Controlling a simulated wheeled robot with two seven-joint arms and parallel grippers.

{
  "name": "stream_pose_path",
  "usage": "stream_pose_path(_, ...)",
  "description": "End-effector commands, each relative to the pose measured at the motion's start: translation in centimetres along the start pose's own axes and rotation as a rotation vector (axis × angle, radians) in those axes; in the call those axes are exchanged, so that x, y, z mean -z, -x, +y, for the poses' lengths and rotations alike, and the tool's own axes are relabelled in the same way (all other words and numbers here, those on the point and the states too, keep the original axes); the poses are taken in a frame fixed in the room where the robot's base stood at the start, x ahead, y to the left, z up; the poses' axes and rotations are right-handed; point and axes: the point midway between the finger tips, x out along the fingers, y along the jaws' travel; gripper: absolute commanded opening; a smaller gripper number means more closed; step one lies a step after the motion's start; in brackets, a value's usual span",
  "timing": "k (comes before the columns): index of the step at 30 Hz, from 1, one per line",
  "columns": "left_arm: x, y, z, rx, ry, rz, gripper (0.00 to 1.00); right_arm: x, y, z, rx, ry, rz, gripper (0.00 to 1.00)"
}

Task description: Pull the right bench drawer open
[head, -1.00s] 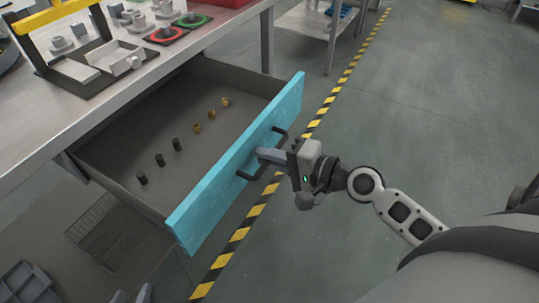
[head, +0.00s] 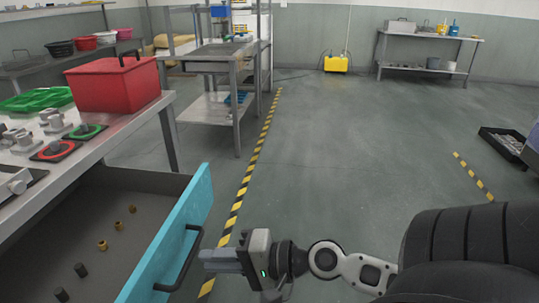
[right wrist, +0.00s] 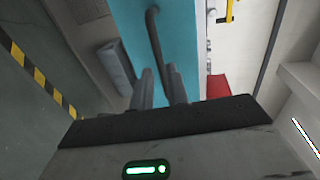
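The right bench drawer stands pulled out from under the bench, its grey inside exposed. Its blue front (head: 198,205) with a dark bar handle (head: 181,268) faces right in the head view. My left gripper is out of view.
Several small brass and dark cylinders (head: 102,245) stand in the drawer. A red box (head: 115,85) and a green tray (head: 38,99) are on the bench top.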

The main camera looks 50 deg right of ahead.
Motion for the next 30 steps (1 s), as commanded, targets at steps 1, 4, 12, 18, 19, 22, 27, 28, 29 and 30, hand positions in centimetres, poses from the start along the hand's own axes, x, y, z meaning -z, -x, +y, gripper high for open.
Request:
stream_pose_path(1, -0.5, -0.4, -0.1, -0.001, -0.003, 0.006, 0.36, 0.0, 1.0, 0.7, -0.005, -0.003, 0.001, 0.16)
stream_pose_path(4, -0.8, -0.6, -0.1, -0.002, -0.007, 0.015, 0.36, -0.1, 2.9, 0.7, -0.004, -0.004, 0.002, 0.16)
stream_pose_path(12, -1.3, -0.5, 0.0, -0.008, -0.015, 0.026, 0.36, 0.0, 7.7, 0.3, -0.002, -0.002, 0.003, 0.16)
stream_pose_path(18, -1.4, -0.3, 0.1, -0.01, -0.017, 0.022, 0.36, 0.0, 9.7, 0.1, 0.0, -0.003, 0.002, 0.16)
stream_pose_path(19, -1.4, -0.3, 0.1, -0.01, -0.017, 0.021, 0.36, 0.0, 9.9, 0.0, 0.0, -0.001, 0.001, 0.16)
stream_pose_path(22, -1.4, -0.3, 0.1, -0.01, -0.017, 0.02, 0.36, 0.0, 10.1, 0.0, 0.0, 0.0, 0.0, 0.16)
stream_pose_path(27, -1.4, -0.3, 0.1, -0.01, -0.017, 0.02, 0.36, 0.0, 10.1, 0.0, 0.0, 0.0, -0.001, 0.16)
stream_pose_path(28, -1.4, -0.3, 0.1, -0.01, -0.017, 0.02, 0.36, 0.0, 10.1, 0.0, 0.0, 0.0, -0.001, 0.16)
stream_pose_path(29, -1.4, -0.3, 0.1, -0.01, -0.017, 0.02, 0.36, 0.0, 10.1, 0.0, 0.0, 0.0, -0.001, 0.16)
stream_pose_path(30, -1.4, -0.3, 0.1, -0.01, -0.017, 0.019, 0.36, 0.0, 10.1, 0.0, 0.0, 0.0, -0.001, 0.16)
